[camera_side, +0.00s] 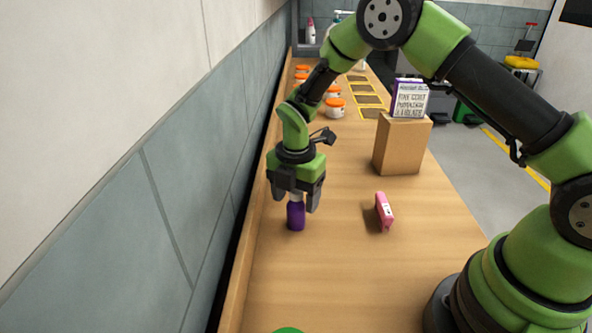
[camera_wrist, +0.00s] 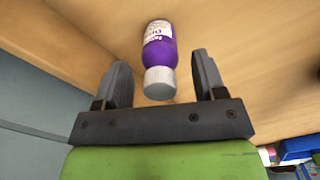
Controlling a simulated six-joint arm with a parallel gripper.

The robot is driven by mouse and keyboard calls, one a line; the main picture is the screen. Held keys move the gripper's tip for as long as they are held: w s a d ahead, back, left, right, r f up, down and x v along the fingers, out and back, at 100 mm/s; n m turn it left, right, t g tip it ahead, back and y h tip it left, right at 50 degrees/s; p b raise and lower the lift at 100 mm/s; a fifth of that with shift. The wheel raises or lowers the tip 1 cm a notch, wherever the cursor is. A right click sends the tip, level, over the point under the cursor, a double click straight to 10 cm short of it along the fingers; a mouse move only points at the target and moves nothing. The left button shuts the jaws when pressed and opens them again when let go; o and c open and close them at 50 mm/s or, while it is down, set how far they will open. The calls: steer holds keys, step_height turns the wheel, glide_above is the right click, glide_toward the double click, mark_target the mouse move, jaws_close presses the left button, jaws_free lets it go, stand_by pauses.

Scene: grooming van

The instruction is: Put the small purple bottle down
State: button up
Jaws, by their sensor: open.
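The small purple bottle (camera_side: 296,215) stands on the wooden counter near its left edge, by the wall. In the wrist view the bottle (camera_wrist: 160,46) shows a purple body, a pale label and a white cap. My gripper (camera_side: 296,201) is above the bottle with its fingers pointing down. In the wrist view its two fingers (camera_wrist: 162,82) are apart, one on each side of the cap, with a gap to both. The gripper is open. In the side view the fingers hide the bottle's top.
Several white jars with orange lids (camera_side: 335,107) stand along the left back. The front counter (camera_side: 330,285) is mostly clear.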

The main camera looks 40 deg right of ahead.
step_height(320, 180, up, 11)
steer(key=shift+f, duration=0.15)
steer(key=s+r+m+t, duration=0.2)
steer(key=s+r+m, duration=0.3)
steer(key=r+m, duration=0.3)
steer(key=s+r+m+t+y, duration=0.1)
steer(key=s+r+m+t, duration=0.1)
steer(key=s+m, duration=0.6)
steer(key=s+d+r+m+t+y, duration=0.1)
steer(key=s+r+m+t, duration=0.2)
steer(key=s+m, duration=0.6)
steer(key=shift+r+m, duration=0.4)
steer(key=shift+r, duration=0.55)
